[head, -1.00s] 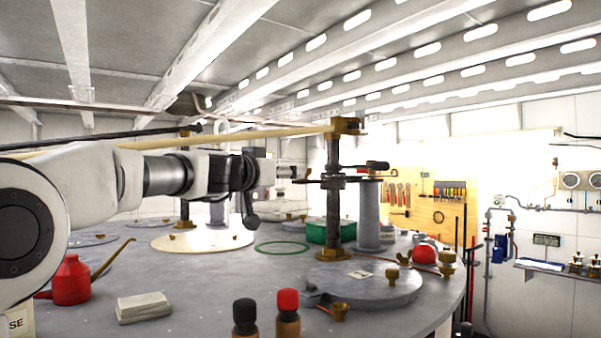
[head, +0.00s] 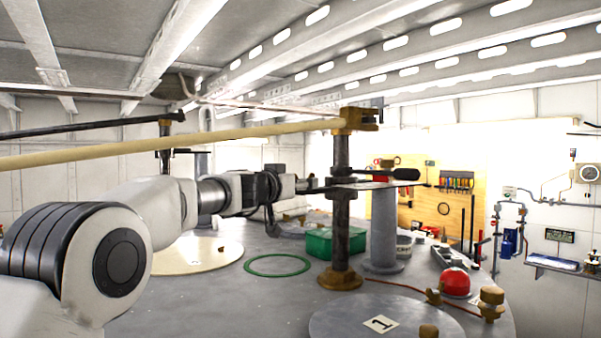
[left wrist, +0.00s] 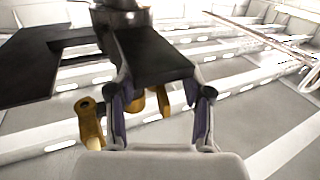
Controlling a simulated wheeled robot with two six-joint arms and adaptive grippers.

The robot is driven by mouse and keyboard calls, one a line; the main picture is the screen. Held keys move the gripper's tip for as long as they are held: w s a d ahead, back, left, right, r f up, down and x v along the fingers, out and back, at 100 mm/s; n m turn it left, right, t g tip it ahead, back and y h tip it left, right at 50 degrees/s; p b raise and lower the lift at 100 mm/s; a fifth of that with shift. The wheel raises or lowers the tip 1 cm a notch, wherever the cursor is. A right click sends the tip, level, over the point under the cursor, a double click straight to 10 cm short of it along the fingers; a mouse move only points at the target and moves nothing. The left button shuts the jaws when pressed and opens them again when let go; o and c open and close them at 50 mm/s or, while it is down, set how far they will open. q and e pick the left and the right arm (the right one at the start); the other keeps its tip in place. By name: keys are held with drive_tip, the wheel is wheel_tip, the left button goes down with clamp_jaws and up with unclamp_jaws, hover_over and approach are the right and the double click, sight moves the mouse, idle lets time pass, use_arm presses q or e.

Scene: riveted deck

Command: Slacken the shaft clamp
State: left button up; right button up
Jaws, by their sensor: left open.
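A dark upright shaft (head: 341,235) stands on a brass foot on the grey deck. Dark collars sit around its middle, and they look like the shaft clamp (head: 343,186). A dark flat piece and a black handle (head: 407,174) show right of the clamp. My left gripper (head: 316,186) reaches in from the left at clamp height, close to the shaft. In the left wrist view the left gripper (left wrist: 159,90) is open, its fingers on either side of a dark flat bar (left wrist: 150,57). I cannot tell whether they touch it. My right gripper is not in view.
A brass head (head: 358,118) tops the shaft, with a long pale pole running left from it. A grey pillar (head: 383,232) stands right behind the shaft. A green box (head: 318,243), a green ring (head: 277,265) and a red dome (head: 455,283) are on the deck nearby.

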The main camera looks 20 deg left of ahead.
use_arm(q)
drive_tip(key=shift+s+d+r, duration=0.1)
drive_tip(key=shift+s+r, duration=0.1)
drive_tip(key=shift+s, duration=0.2)
drive_tip(key=shift+s+r, duration=0.15)
drive_tip(key=shift+s, duration=0.1)
drive_tip(key=c, duration=0.5)
clamp_jaws()
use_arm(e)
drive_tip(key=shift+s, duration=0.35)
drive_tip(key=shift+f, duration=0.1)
